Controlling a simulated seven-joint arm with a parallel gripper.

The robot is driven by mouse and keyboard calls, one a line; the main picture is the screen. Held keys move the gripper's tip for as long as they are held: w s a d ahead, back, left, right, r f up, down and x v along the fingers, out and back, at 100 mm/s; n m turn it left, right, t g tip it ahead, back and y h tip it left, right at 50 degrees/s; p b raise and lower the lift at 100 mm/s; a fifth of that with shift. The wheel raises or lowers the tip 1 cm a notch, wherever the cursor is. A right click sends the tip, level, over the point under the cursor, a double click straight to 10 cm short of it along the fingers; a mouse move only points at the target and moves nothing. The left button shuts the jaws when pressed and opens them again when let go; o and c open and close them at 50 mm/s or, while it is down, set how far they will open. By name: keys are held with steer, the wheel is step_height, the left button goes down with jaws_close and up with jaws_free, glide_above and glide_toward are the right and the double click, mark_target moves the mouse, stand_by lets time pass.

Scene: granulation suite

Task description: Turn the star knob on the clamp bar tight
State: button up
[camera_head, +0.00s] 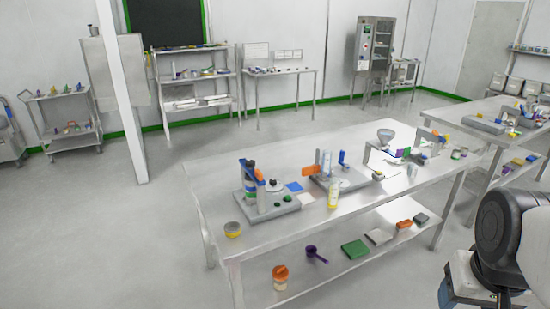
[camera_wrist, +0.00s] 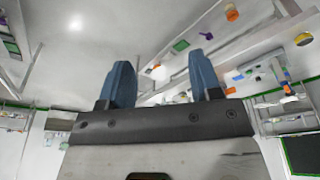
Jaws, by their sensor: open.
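A grey-based fixture (camera_head: 268,208) stands on the left part of the near steel table. It has upright columns, an orange piece and dark round parts. A dark knob-like part (camera_head: 272,183) is on it, but it is too small to tell whether this is the star knob or how a clamp bar sits. The fixture seems to show tilted at the right of the wrist view (camera_wrist: 286,90). My gripper (camera_wrist: 160,72) has its two blue fingers wide apart with nothing between them, well away from the table fixtures. In the head view only my arm shows at the right edge.
A second fixture (camera_head: 341,180) and a funnel stand (camera_head: 385,135) are farther right on the near table (camera_head: 225,175). The lower shelf holds an orange-lidded jar (camera_head: 280,277) and a purple scoop (camera_head: 316,254). Floor at left is clear.

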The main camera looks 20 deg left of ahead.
steer(key=shift+o, duration=0.7)
steer(key=w+a+r+n, duration=0.3)
steer(key=w+r, duration=0.1)
steer(key=w, duration=0.4)
steer(key=shift+w, duration=0.35)
steer(key=w+a+r+n+g, duration=0.15)
steer(key=w+a+n, duration=0.35)
steer(key=w+a, duration=0.65)
steer(key=w+a+r+n, duration=0.3)
steer(key=w+a+n, duration=0.35)
steer(key=w, duration=0.85)
steer(key=n+g, duration=0.1)
steer(key=n, duration=0.9)
glide_above(250, 162)
step_height(250, 162, down, 14)
steer(key=shift+w+r, duration=0.1)
steer(key=shift+r, duration=0.1)
steer(key=shift+f, duration=3.9)
steer(key=shift+c, duration=0.4)
